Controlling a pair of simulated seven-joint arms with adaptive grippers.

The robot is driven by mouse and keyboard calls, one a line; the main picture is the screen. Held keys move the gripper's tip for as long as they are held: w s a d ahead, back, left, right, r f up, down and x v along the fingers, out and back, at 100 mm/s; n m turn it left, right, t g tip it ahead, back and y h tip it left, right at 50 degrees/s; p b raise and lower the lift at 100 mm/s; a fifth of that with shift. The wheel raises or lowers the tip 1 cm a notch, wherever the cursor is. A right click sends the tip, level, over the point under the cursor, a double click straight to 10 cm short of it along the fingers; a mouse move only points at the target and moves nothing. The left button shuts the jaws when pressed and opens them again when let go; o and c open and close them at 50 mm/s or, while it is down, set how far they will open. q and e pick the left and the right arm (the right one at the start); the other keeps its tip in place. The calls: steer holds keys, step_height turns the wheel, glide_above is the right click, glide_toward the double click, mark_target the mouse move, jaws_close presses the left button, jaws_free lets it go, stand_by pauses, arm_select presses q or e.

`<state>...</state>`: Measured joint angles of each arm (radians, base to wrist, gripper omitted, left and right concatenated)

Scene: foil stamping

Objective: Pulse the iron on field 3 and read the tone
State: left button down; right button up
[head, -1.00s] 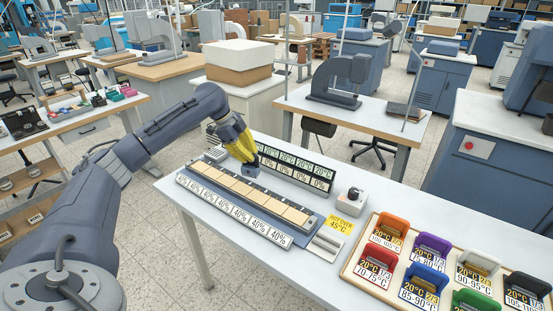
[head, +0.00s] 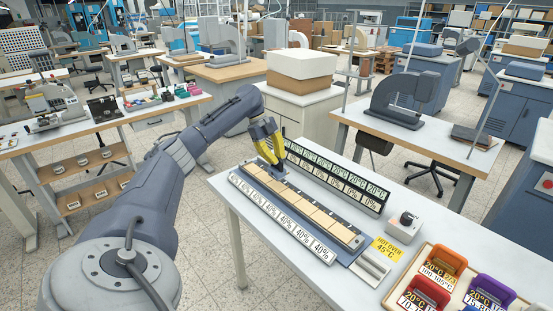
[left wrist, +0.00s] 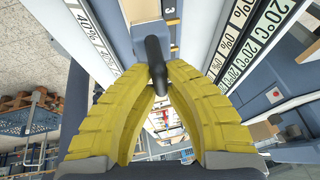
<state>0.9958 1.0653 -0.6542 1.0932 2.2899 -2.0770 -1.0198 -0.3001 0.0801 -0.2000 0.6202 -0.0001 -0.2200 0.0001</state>
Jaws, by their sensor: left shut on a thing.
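My left gripper (head: 272,160) is over the far end of the stamping board (head: 347,243). Its yellow fingers are closed on the dark handle of the iron (left wrist: 156,58), seen between the fingertips in the left wrist view. A small slate-blue block (head: 279,172) shows just below the fingers in the head view; whether it touches the board I cannot tell. The tan fields (head: 318,217) run in a row along the board. A small dark label "3" (left wrist: 171,12) shows in the left wrist view. My right gripper is not in view.
A strip of 40% labels (head: 275,216) lines the near side and a rack with 0% and 20°C readings (head: 340,177) the far side. A knobbed box (head: 405,224), a yellow "HOT OVER 45°C" sign (head: 391,249) and a tray (head: 411,278) of coloured, labelled units stand right.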

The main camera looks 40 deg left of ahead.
mark_target(276, 168)
arm_select(q)
steer(key=shift+r, duration=0.1)
steer(key=shift+f, duration=1.85)
steer(key=shift+f, duration=0.6)
stand_by(0.8)
steer(key=shift+r, duration=0.2)
steer(key=shift+r, duration=2.2)
steer(key=shift+f, duration=0.1)
